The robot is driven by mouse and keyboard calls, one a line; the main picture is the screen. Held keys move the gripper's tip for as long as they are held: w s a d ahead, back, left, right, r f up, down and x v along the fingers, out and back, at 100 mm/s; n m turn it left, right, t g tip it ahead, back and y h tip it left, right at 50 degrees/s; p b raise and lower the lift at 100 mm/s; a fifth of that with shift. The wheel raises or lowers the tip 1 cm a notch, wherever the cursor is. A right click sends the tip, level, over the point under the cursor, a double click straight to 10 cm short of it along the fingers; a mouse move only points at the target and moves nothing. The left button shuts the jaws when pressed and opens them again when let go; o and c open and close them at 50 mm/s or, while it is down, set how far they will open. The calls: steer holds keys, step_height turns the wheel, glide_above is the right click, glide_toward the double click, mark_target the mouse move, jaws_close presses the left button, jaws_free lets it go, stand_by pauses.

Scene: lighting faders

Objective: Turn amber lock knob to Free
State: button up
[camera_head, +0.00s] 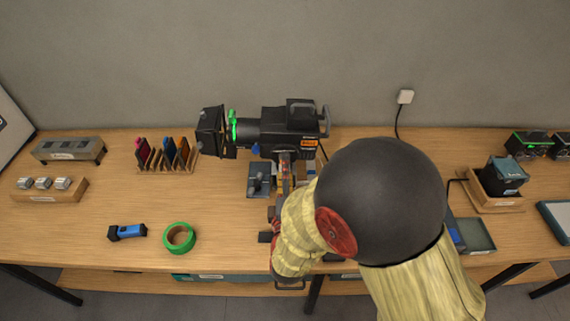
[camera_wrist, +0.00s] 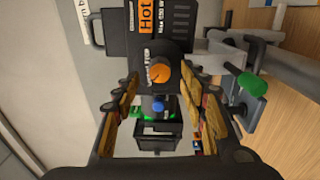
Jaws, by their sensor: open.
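The amber lock knob (camera_wrist: 160,74) shows in the wrist view on the black lighting fixture (camera_wrist: 165,45), just below its orange "Hot" label. Small print beside the knob is too small to read, and I cannot tell its setting. My gripper (camera_wrist: 162,82) is open and empty, with one finger on each side of the knob in the picture. I see no contact with it. In the head view the fixture (camera_head: 263,128) stands at the middle of the bench; I cannot make out the amber knob there, and my arm hides most of the gripper.
A blue knob (camera_wrist: 157,106) lies below the amber one in the wrist view. A green-ended handle (camera_wrist: 252,85) juts out at right. On the bench (camera_head: 110,205) are colour filters (camera_head: 165,154), green tape (camera_head: 179,238) and a blue torch (camera_head: 128,232). The bench's left front is partly clear.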

steer(key=w, duration=0.3)
steer(key=shift+w, duration=0.2)
steer(key=shift+c, duration=0.6)
jaws_close()
